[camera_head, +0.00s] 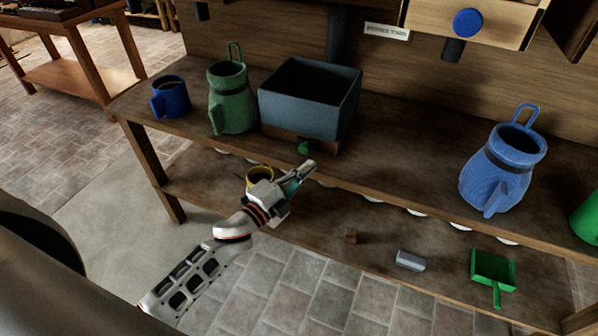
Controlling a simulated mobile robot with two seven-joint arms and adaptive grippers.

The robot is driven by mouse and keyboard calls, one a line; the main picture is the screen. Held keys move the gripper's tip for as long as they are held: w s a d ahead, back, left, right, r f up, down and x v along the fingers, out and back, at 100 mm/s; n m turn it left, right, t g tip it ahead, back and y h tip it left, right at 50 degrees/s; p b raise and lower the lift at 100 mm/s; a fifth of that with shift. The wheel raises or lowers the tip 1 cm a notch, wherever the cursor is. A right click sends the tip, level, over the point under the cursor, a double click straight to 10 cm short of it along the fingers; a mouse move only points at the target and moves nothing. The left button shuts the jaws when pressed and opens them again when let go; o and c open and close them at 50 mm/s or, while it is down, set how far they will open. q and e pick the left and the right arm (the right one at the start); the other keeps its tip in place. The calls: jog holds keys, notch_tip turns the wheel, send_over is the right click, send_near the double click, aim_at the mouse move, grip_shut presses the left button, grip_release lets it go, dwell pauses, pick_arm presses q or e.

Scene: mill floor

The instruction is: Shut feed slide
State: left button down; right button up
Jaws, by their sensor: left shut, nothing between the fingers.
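A dark grey-blue open-topped box (283,105) stands on a wooden base on the upper shelf. A small green knob (304,147) sticks out low at its front; whether it belongs to the feed slide I cannot tell. A wooden box front with a round blue knob (467,22) is at the top right. My left gripper (306,168) is in front of the shelf edge, just below the green knob in the picture. Its fingers are shut and empty; whether they touch the knob I cannot tell. My right gripper is out of view.
A blue mug (171,97) and a green jug (231,99) stand left of the box, a blue jug (498,163) to the right. The lower shelf holds a yellow mug (259,175), a grey block (410,261) and a green scoop (493,268). The upper shelf's middle is clear.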

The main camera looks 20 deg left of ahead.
aim_at(306, 155)
pick_arm(q)
jog(key=x, duration=0.5)
jog(key=shift+w+d, duration=0.1)
jog(key=shift+w, duration=0.15)
jog(key=a, duration=0.2)
jog(key=f, duration=0.1)
jog(key=shift+w+a, duration=0.25)
jog(key=shift+a, duration=0.6)
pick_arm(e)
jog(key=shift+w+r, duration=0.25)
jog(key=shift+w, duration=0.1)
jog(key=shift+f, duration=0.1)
pick_arm(q)
jog(key=shift+a, duration=0.25)
jog(key=a, duration=0.8)
jog(key=shift+w+f, duration=0.1)
jog(key=shift+w, duration=0.05)
jog(key=shift+a, duration=0.15)
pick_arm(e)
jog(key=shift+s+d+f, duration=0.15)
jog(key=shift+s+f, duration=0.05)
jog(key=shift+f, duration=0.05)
pick_arm(q)
jog(key=shift+r, duration=0.2)
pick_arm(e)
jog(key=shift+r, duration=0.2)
